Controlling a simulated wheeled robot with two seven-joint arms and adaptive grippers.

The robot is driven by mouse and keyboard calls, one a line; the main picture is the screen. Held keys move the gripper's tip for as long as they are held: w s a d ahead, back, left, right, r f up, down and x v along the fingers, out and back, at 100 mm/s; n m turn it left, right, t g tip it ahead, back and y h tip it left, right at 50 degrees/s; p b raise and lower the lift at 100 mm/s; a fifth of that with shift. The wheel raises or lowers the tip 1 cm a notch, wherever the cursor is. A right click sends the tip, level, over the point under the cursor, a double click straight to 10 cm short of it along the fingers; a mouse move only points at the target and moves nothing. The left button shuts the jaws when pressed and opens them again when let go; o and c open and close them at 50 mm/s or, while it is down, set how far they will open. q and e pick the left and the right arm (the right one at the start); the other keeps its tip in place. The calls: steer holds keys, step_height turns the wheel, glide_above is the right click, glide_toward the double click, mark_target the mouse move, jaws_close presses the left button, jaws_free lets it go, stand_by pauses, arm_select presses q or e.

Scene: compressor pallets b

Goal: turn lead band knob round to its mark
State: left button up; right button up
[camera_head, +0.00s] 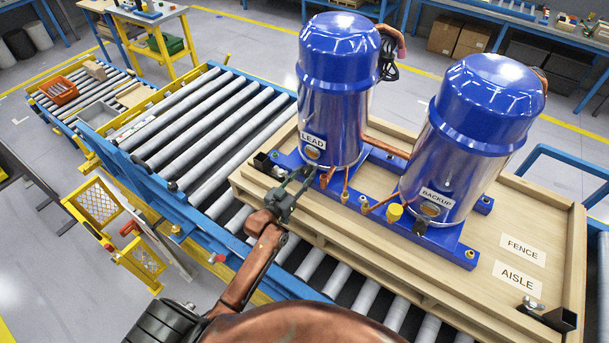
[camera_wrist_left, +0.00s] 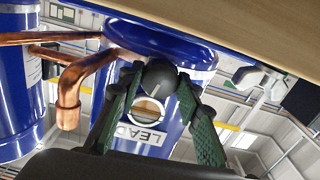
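The lead compressor (camera_head: 333,110), a silver cylinder with a blue cap and a LEAD label (camera_head: 313,141), stands on the pallet. My left gripper (camera_head: 303,176) is at its base, just below the label, and hides the knob in the head view. In the left wrist view the dark round lead band knob (camera_wrist_left: 160,76) lies between the green fingertips, which appear to press on both its sides. The LEAD label (camera_wrist_left: 141,134) appears upside down there. My right gripper is not in view.
Copper pipes (camera_wrist_left: 70,88) run close to the gripper. The wooden pallet (camera_head: 480,284) rests on the roller conveyor (camera_head: 200,130); its right part is mostly bare.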

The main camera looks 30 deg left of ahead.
arm_select(q)
steer(key=c, duration=0.6)
steer(key=shift+o, duration=0.2)
steer(key=shift+r+n+p, duration=0.15)
steer(key=shift+n+p, duration=0.5)
steer(key=shift+n, duration=0.05)
steer(key=shift+n+p, duration=0.35)
steer(key=shift+n, duration=0.25)
steer(key=o, duration=1.2)
steer(key=shift+c, duration=0.2)
steer(key=shift+s, duration=0.1)
